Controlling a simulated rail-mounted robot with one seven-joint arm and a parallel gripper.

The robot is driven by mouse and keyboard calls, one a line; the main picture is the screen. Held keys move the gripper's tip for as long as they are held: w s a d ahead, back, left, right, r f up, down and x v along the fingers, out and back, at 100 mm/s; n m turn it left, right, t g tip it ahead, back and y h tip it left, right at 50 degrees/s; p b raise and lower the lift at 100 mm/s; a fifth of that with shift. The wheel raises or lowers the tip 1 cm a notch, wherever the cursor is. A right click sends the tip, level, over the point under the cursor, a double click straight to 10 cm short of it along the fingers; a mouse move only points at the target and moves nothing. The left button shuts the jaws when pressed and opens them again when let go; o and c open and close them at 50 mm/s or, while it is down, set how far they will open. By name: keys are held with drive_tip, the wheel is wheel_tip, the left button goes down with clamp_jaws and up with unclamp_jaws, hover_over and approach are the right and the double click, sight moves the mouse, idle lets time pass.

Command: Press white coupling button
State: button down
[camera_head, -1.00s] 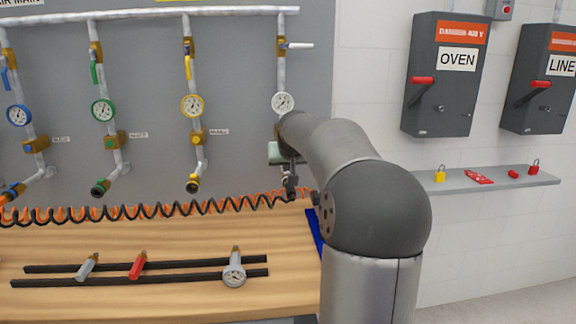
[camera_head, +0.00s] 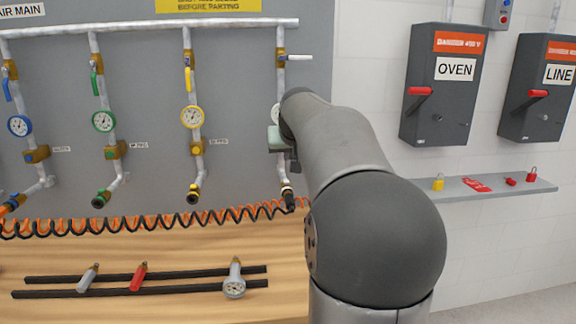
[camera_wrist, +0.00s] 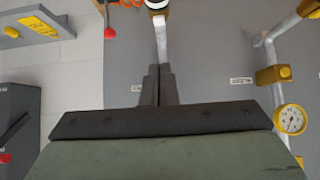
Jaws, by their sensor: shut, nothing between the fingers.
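The white line is the rightmost pipe on the panel, with a white-handled valve (camera_head: 293,57) at its top. Its lower end carries a coupling with a white band (camera_head: 287,186) and a dark end, just above the coiled hose. In the wrist view, the white part (camera_wrist: 156,3) is cut off at the top edge, above a brass-coloured piece. My gripper (camera_wrist: 159,68) is shut and empty, its fingertips in front of the grey pipe (camera_wrist: 161,42). In the head view, my gripper (camera_head: 294,168) is above the coupling, and my arm hides part of the line. I cannot make out a separate button.
The yellow line's gauge (camera_head: 192,117) is to the left, with green and blue lines beyond. An orange and black coiled hose (camera_head: 150,221) runs along the bench back. Loose fittings lie on black rails (camera_head: 190,289). The OVEN box (camera_head: 437,110) and a lock shelf (camera_head: 455,190) are right.

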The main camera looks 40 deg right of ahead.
drive_tip(key=shift+v, duration=1.8)
drive_tip(key=s+a+f+n+g+y+p, duration=0.15)
drive_tip(key=s+a+f, duration=0.25)
drive_tip(key=a+f, duration=0.5)
drive_tip(key=s+a+f+n+g+y+p, duration=0.1)
drive_tip(key=s+a+f+n+g+y, duration=0.3)
drive_tip(key=a, duration=0.8)
drive_tip(key=s+a+f+g, duration=0.1)
drive_tip(key=s+a+f, duration=0.4)
drive_tip(key=s, duration=0.3)
drive_tip(key=s+a+f+n+g+p, duration=0.1)
drive_tip(key=s+a+f, duration=0.5)
drive_tip(key=s, duration=0.3)
drive_tip(key=shift+s+f, duration=0.15)
drive_tip(key=shift+f, duration=0.75)
drive_tip(key=shift+h, duration=0.25)
